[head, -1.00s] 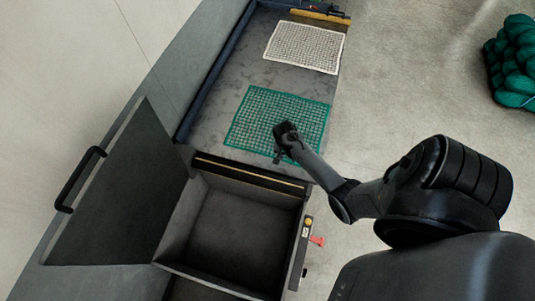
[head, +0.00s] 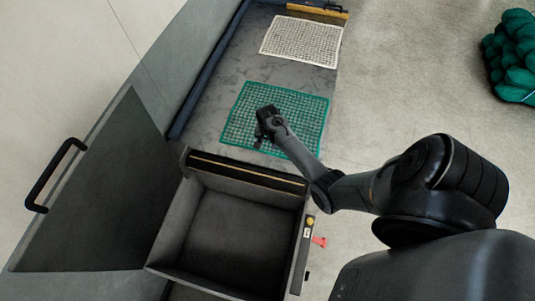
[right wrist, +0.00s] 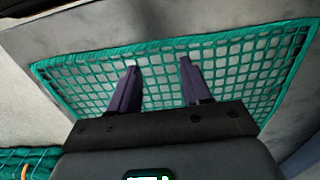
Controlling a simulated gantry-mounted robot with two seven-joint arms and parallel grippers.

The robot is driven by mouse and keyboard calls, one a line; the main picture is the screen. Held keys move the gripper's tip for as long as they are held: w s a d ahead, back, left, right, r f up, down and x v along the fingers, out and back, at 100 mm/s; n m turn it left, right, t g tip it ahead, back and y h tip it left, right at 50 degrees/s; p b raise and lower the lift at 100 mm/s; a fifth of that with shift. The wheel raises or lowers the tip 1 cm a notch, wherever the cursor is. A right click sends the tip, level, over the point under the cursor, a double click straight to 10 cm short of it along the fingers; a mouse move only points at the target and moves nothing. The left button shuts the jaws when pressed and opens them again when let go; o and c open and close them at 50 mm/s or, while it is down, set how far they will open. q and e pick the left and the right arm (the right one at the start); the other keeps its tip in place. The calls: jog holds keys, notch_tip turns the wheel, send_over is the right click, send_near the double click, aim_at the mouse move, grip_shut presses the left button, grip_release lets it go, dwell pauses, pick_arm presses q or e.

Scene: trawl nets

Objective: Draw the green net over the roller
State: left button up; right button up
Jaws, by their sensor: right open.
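The green net (head: 300,105) lies flat on the grey table, and it also fills the middle of the right wrist view (right wrist: 235,65). My right gripper (head: 262,137) is over the near-middle part of the net. In the right wrist view its two dark fingers (right wrist: 159,75) are apart with only net mesh seen between them, and I cannot tell whether they touch it. A dark bar with a yellow strip (head: 240,170) runs along the table's near edge, above the open bin; it may be the roller. My left gripper is not in view.
A white net (head: 301,41) lies farther back on the table (head: 222,82). The open bin (head: 230,235) looks empty, with a handled flap (head: 110,195) at its left. A green net pile (head: 512,55) is on the floor at the right.

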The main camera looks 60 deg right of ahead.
aim_at(268, 151)
notch_tip(268, 151, down, 3)
jog(key=shift+r+b, duration=0.1)
jog(key=shift+b, duration=0.95)
jog(key=shift+f, duration=1)
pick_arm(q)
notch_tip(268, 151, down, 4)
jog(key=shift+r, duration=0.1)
pick_arm(e)
jog(key=shift+f, duration=0.1)
jog(key=c, duration=0.6)
grip_shut()
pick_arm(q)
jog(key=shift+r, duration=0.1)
